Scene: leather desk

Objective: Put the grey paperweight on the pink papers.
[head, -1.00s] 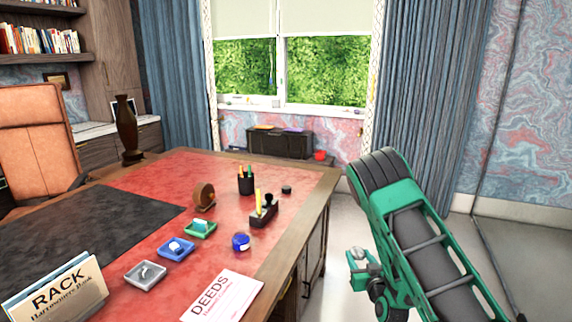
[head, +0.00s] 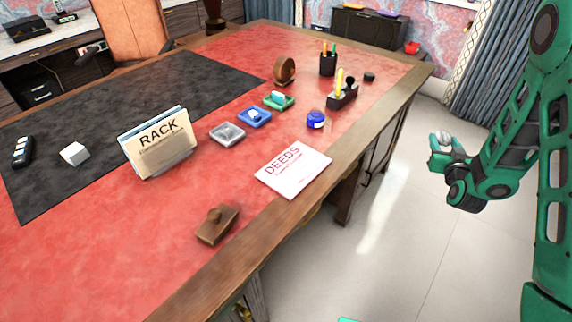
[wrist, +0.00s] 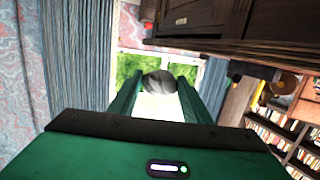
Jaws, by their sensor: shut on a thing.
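A grey rounded paperweight (head: 443,139) is held in my gripper (head: 437,150), off the right side of the desk with floor behind it. In the wrist view the paperweight (wrist: 160,82) sits between the two green fingers at their tips. The papers marked DEEDS (head: 302,178) lie flat near the desk's right edge. They look pale, almost white, with red or pink lettering, and nothing lies on them. My gripper is well to the right of them.
A file rack (head: 157,145) and a brown wooden block (head: 215,227) are nearer. Bare red leather lies around the papers.

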